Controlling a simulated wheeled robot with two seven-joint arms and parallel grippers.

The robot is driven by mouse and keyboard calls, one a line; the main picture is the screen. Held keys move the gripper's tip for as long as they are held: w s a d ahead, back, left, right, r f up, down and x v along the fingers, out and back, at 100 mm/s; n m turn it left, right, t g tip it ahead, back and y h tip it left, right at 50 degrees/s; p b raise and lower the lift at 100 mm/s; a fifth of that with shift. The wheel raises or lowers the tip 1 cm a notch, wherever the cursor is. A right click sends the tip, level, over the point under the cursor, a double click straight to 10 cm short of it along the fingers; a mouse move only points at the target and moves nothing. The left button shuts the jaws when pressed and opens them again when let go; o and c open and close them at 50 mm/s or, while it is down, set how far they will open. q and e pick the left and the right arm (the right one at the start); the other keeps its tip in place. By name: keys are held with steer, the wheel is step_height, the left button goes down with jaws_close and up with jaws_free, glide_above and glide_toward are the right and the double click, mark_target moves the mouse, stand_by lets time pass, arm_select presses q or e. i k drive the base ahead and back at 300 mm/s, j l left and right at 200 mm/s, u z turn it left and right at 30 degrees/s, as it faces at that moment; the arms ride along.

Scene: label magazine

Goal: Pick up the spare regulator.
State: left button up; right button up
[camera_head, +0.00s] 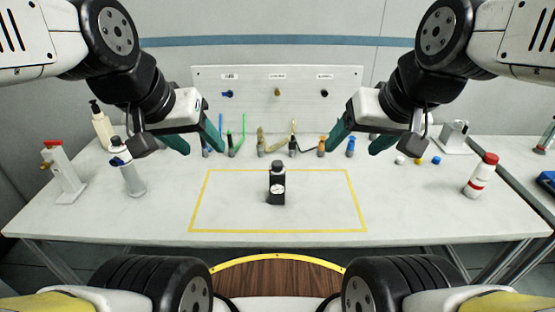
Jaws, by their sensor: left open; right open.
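A small black device with a round white dial (277,186), which looks like a regulator, stands upright inside the yellow taped rectangle (200,213) on the white table (110,218). I cannot read any label that marks it as the spare. My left gripper (205,150) is open, with teal fingers apart, above the table to the left of and behind the device. My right gripper (350,150) is open above the table to the right of and behind it. Neither gripper touches the device, and both look empty.
A white panel (277,112) with three labelled pegs stands behind a row of small tools and fittings. Bottles (132,178) and a red-topped stand (66,175) are on the left. A white bottle with a red cap (481,176) is on the right. The taped area around the device is clear.

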mark_target(276, 179)
steer(key=j+z, duration=0.1)
steer(key=z, duration=0.8)
steer(key=k+j+z, duration=0.1)
steer(key=z, duration=0.75)
steer(key=k+z, duration=0.15)
steer(key=z, duration=0.3)
steer(key=k+j, duration=0.25)
steer(key=k, duration=0.25)
steer(key=k+j, duration=0.25)
steer(key=k, duration=0.25)
steer(key=i+j, duration=0.1)
steer(key=j, duration=0.3)
